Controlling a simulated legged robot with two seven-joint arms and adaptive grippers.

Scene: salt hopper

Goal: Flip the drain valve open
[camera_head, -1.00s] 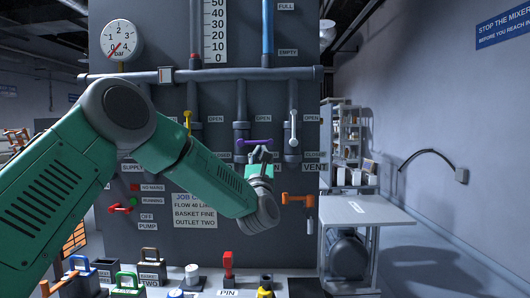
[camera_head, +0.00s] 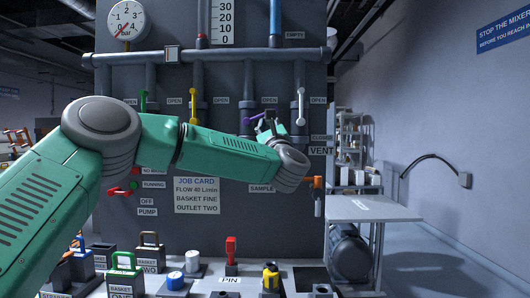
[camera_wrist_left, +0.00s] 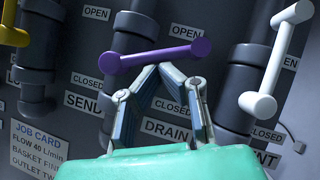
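The drain valve's purple handle (camera_head: 260,117) is on the grey panel, above the DRAIN label seen in the wrist view. It lies nearly level, its right end a little raised. My left gripper (camera_head: 268,122) is at the handle. In the wrist view, its fingers (camera_wrist_left: 158,69) come together just below the middle of the bar, with nothing seen between the tips. I cannot tell whether they touch it. My right gripper is out of view.
A white handle (camera_head: 301,105) stands upright to the right; yellow (camera_head: 193,106) and green (camera_head: 143,101) handles are on the left. An orange handle (camera_head: 317,185) is below right. A bench (camera_head: 365,208) stands at right; baskets and a red pin (camera_head: 231,250) are below.

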